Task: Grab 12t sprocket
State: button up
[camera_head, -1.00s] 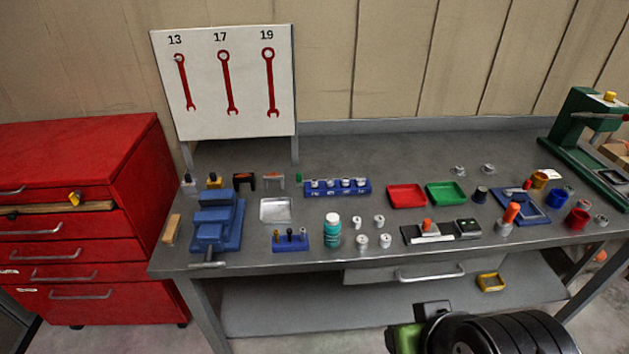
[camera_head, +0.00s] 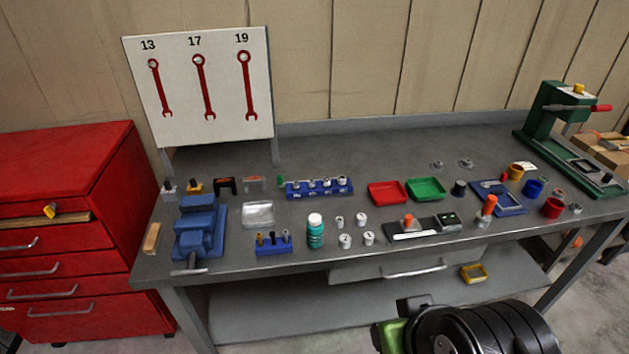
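Two small grey toothed-looking parts, one on the left (camera_head: 437,165) and one on the right (camera_head: 466,163), lie at the back right of the workbench (camera_head: 350,150). Two more small grey round parts, one farther back (camera_head: 559,194) and one nearer (camera_head: 575,209), lie near the right end, by the red cup. All are too small for me to count teeth, so I cannot tell which is the 12t sprocket. A black and green part of my arm shows at the bottom, in front of the bench. My gripper's fingers are not visible.
Red (camera_head: 387,193) and green (camera_head: 425,190) trays, a blue socket rack (camera_head: 318,188), a blue vise (camera_head: 200,228), white cylinders and a teal bottle (camera_head: 315,232) crowd the bench. A green press (camera_head: 550,115) stands at right. A red drawer cabinet (camera_head: 70,235) stands at left.

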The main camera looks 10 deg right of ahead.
aim_at(438, 165)
jog(key=i+l+z, duration=0.15)
jog(key=i+l, duration=0.2)
jog(key=l, duration=0.25)
jog(key=i+l+z, duration=0.2)
jog(key=i+l, duration=0.15)
jog(key=l, duration=0.2)
jog(key=i+l+z, duration=0.15)
jog(key=i+l, duration=0.25)
jog(key=l, duration=0.1)
